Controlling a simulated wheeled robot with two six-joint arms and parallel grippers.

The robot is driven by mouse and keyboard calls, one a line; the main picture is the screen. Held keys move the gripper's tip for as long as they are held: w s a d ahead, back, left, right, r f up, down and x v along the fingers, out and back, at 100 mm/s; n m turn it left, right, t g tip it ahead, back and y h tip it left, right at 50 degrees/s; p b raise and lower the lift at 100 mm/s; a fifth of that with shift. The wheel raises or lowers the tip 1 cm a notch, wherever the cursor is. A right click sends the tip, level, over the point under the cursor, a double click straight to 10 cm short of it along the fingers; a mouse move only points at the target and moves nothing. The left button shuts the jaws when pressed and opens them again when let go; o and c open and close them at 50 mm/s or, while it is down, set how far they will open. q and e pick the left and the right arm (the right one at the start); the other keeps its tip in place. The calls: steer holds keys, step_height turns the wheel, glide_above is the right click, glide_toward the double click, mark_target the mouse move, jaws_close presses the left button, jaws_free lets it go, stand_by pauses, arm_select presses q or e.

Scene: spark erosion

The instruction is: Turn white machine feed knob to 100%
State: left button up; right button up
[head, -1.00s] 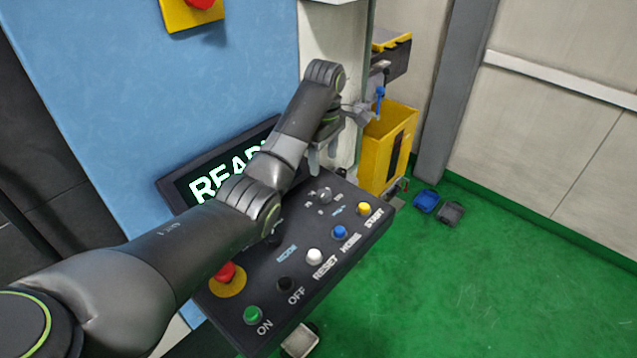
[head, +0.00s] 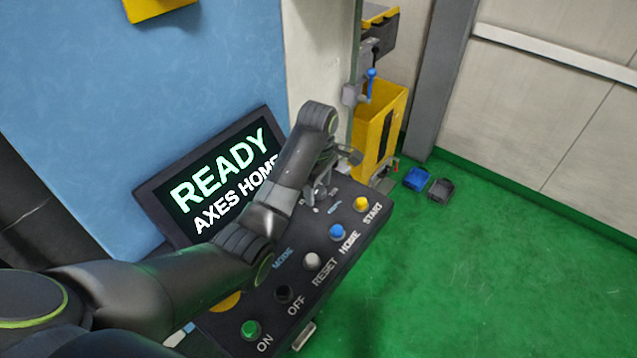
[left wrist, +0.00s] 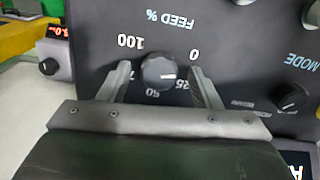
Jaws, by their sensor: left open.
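The feed knob (left wrist: 159,70) is a round dark grey knob on the black control panel, under upside-down "FEED %" lettering in the left wrist view. Its scale shows 100 at upper left and 0 at upper right. The 75, 50 and 25 marks are partly covered, and I cannot clearly tell where its pointer aims. My left gripper (left wrist: 158,77) is open, with one finger on each side of the knob; contact is not clear. In the head view my left gripper (head: 318,196) is low over the panel's far part and largely hides the knob.
The panel (head: 325,289) also carries a mode knob (left wrist: 291,97) and green, black, white, blue and yellow buttons. A screen (head: 222,180) reading "READY" stands behind. A yellow bin (head: 371,140) is beyond the panel. Green floor (head: 470,265) is open to the right.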

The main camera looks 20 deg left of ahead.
arm_select(q)
steer(key=c, duration=1)
